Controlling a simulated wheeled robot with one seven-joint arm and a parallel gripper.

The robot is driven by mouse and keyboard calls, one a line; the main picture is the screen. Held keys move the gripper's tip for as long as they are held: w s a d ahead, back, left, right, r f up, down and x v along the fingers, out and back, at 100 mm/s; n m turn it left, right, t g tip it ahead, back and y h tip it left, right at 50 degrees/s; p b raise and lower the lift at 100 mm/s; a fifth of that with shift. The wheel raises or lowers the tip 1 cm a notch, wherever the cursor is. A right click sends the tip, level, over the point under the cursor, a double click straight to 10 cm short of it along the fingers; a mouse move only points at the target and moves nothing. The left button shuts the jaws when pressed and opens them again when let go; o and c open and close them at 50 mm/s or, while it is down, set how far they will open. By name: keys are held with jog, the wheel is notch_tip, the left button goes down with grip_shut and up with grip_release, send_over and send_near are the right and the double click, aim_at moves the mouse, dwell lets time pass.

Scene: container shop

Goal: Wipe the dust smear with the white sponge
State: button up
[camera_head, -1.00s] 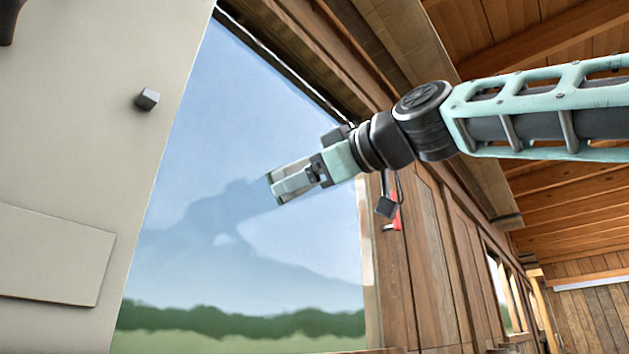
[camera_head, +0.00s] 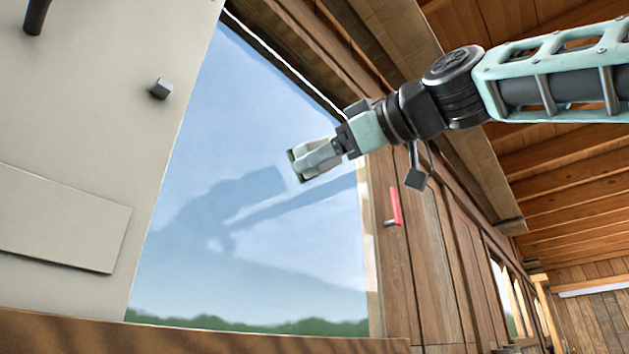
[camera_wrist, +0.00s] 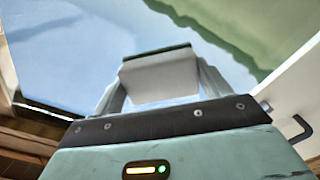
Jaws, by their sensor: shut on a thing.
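My gripper (camera_head: 300,164) is in front of the large window pane (camera_head: 265,265) in the head view, pointing left. In the wrist view it is shut on the white sponge (camera_wrist: 160,76), a pale block with a dark green far edge, held between the two fingers. I cannot tell whether the sponge touches the glass. Darker blue shapes on the pane look like a shadow or reflection of the arm. I cannot make out a distinct dust smear.
A beige panel (camera_head: 90,120) with a small dark knob (camera_head: 160,88) stands left of the window. A wooden sill (camera_head: 200,333) runs below it. A red handle (camera_head: 394,207) is on the wooden wall to the right. Wooden beams are overhead.

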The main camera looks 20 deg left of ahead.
jog(key=shift+s+d, duration=0.2)
jog(key=shift+d, duration=0.3)
jog(key=shift+b+v, duration=1.15)
jog(key=shift+v, duration=0.35)
